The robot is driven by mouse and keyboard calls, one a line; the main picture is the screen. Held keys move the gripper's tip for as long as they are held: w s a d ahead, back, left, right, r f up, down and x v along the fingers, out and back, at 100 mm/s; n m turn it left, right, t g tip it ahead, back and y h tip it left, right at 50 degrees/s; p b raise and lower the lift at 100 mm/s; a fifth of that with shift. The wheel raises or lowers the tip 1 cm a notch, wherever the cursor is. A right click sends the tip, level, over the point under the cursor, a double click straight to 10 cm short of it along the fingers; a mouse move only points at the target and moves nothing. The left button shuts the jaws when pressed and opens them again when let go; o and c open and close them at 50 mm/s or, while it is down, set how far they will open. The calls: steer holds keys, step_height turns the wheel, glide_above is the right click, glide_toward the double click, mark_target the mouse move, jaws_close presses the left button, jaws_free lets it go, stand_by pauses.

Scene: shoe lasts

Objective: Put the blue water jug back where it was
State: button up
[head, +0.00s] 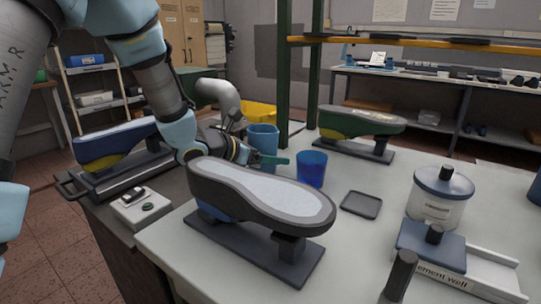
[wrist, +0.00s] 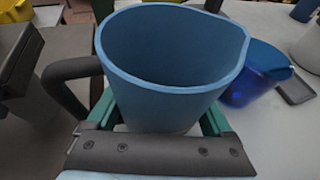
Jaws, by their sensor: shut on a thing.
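The blue water jug (head: 263,138) is a light blue, open-topped vessel. It stands upright just left of a darker blue cup in the head view. In the wrist view the jug (wrist: 172,90) fills the middle, with its dark grey handle (wrist: 68,78) on the left and its spout edge on the right; it looks empty. My gripper (head: 270,160) is shut around the jug's body, with a green finger on each side in the wrist view (wrist: 160,122). The jug's base is hidden, so I cannot tell whether it touches the table.
The translucent dark blue cup (head: 311,169) stands close to the jug's right. A shoe last on a stand (head: 260,195) is in front, another (head: 360,123) behind. A small dark tray (head: 361,204) and a lidded white pot (head: 438,200) are to the right. A green post (head: 284,70) rises behind.

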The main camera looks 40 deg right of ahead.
steer(key=shift+f, duration=0.15)
steer(key=o, duration=1.3)
steer(key=shift+o, duration=0.2)
steer(key=shift+r, duration=0.2)
steer(key=b+v, duration=0.1)
steer(key=v, duration=0.6)
steer(key=shift+a, duration=0.3)
